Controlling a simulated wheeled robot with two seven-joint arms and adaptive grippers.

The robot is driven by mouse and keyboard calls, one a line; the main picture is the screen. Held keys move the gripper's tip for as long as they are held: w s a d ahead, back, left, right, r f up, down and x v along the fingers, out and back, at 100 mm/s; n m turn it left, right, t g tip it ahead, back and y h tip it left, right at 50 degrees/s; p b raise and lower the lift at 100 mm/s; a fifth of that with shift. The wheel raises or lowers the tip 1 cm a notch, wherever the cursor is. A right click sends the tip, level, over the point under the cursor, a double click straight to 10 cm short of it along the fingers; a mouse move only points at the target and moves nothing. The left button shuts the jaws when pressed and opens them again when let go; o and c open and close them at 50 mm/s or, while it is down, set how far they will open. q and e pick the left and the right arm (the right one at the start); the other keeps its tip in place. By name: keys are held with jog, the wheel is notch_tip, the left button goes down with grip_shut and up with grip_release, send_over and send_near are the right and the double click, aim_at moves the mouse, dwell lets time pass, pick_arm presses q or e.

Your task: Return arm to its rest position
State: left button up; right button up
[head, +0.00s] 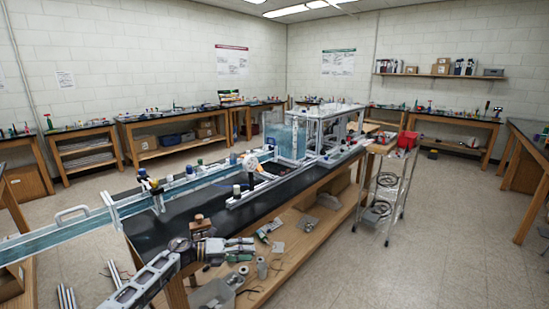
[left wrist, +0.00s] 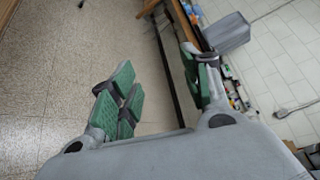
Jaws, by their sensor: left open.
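My left arm comes in from the lower left in the head view. Its gripper (head: 246,246) is out in front of the near end of the black-topped bench, with its fingers pointing right. In the left wrist view the gripper (left wrist: 160,88) shows two grey fingers with green pads, spread wide apart. My right gripper is in neither view.
The black-topped bench (head: 175,222) carries a long water channel (head: 200,181) and a metal extrusion frame (head: 328,140). Its lower wooden shelf (head: 315,229) holds loose parts. A wire cart (head: 385,190) stands at the bench's right. Open floor (head: 440,235) lies further right.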

pick_arm(q)
jog(key=s+a+f+n+t+y, duration=0.1)
jog(key=a+f+n+t+y, duration=0.25)
jog(key=f+n, duration=0.6)
jog(key=s+a+f+n+t+y, duration=0.15)
jog(key=a+f+n+t, duration=0.35)
jog(key=f, duration=0.7)
jog(key=s+a+f+n+g+y, duration=0.1)
jog(key=s+a+f+n+y, duration=0.2)
jog(key=s+f+n, duration=0.5)
jog(key=s+a+f+n+g+y, duration=0.15)
jog(key=s+f+y, duration=0.35)
jog(key=f, duration=0.8)
jog(key=s+a+f+n+g+y, duration=0.1)
jog(key=s+a+f+n+g, duration=0.15)
jog(key=s+f, duration=0.65)
jog(key=s+a+f+n+g+y, duration=0.1)
jog(key=s+a+f+n, duration=0.3)
jog(key=s, duration=0.9)
jog(key=s+d+f+n+g, duration=0.1)
jog(key=s+f+n+g, duration=0.1)
jog(key=s, duration=1.1)
jog(key=s+d+f+n+g, duration=0.1)
jog(key=s+f, duration=0.4)
jog(key=s, duration=0.7)
jog(key=n+g, duration=0.1)
jog(key=g, duration=0.1)
jog(key=shift+s+d+g+y, duration=0.15)
jog(key=shift+s+g+y, duration=0.15)
jog(key=shift+s+g, duration=0.1)
